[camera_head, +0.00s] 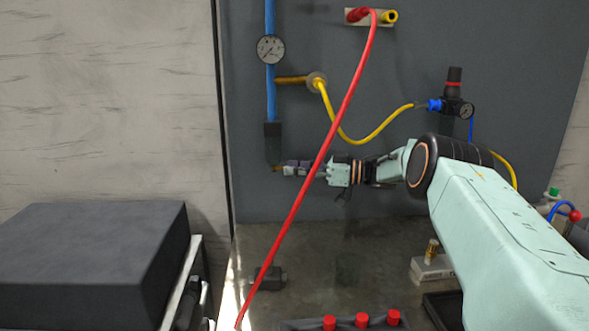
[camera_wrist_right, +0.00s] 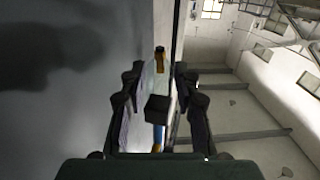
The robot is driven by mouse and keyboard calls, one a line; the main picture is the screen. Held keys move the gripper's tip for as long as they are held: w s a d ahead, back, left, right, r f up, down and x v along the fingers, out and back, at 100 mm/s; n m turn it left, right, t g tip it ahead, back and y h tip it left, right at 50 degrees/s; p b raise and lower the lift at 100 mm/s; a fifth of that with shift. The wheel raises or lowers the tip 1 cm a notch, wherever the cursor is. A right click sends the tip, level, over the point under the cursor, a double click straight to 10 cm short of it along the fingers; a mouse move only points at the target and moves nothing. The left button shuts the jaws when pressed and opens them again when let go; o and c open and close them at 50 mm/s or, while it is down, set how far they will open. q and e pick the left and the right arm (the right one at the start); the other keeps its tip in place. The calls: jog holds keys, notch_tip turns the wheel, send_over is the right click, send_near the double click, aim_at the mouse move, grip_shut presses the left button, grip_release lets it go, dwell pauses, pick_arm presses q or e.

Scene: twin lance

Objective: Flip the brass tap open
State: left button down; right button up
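The brass tap (camera_head: 276,168) shows as a small brass piece below the dark block (camera_head: 272,143) at the lower end of the blue pipe (camera_head: 270,95). My right gripper (camera_head: 290,168) reaches in from the right, with its fingertips close beside the brass piece. In the right wrist view the brass tap (camera_wrist_right: 159,60) lies between and just beyond the fingertips of my right gripper (camera_wrist_right: 157,75). Those fingers stand apart, with the dark block (camera_wrist_right: 158,108) in the gap. I cannot tell whether they touch the tap. My left gripper is out of view.
A red hose (camera_head: 325,155) hangs across the view in front of my right gripper. A yellow hose (camera_head: 362,140) loops above it. A pressure gauge (camera_head: 271,49) sits on the pipe. Red knobs (camera_head: 361,320) stand at the front, and a dark box (camera_head: 85,255) is at left.

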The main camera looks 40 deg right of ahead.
jog(key=v, duration=1.1)
jog(key=shift+s, duration=0.15)
jog(key=shift+d, duration=0.1)
